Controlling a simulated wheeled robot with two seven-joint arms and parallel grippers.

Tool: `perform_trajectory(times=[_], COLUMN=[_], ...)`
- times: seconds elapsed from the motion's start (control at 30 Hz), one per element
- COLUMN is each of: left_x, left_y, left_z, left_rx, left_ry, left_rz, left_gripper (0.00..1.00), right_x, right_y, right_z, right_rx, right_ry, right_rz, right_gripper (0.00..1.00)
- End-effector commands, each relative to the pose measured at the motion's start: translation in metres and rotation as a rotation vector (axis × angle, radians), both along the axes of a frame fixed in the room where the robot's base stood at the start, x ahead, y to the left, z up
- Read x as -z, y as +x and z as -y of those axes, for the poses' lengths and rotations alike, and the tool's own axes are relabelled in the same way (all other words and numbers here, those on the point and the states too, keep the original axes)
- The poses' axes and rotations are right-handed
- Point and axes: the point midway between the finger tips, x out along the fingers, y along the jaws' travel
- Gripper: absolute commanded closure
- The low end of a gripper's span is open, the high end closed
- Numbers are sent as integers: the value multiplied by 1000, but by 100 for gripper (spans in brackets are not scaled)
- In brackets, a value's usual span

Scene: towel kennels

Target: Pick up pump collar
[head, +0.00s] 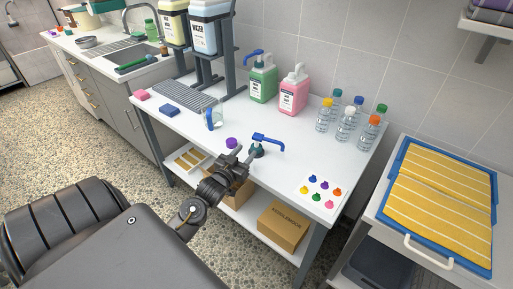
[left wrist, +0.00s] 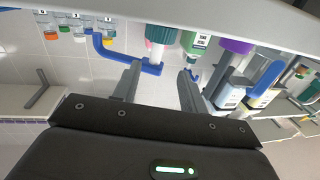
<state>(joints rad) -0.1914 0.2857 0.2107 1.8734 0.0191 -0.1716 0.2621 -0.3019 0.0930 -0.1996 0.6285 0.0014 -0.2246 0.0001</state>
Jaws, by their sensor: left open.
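The pump (head: 268,139), with a blue head and spout, stands on the white table near its front edge. Its dark teal collar (head: 257,152) is at the base. My left gripper (head: 243,156) is open, just left of the pump at the table's front edge. In the left wrist view, which looks upside down, the teal collar (left wrist: 160,34) and blue head show beyond and between the open fingertips (left wrist: 160,72). I see no contact. My right gripper is not in view.
A purple cap (head: 231,142) lies close left of the pump. Green (head: 263,82) and pink (head: 292,92) jugs stand behind, clear bottles (head: 346,122) at right. A card with coloured caps (head: 320,194) lies at the front right.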

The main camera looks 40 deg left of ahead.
Motion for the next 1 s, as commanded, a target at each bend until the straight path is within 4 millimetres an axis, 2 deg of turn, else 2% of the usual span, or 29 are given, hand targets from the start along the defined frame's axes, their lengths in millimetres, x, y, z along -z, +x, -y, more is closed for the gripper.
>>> perform_trajectory(times=[0.1,0.33,0.5,0.67,0.93,1.0], left_x=[0,0,0,2,3,3], left_y=[10,18,44,61,64,64], left_z=[-1,-2,-1,-4,-5,-5], left_rx=[1,1,0,0,1,1], left_ry=[0,0,0,0,0,0], left_rz=[-1,-1,0,-2,-2,-2], left_gripper=[57,57,57,57,57,64], right_x=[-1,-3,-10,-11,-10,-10], right_y=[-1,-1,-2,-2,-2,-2], right_z=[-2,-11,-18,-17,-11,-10], right_rx=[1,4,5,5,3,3], right_ry=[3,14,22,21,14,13], right_rz=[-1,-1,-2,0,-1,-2], right_gripper=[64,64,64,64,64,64])
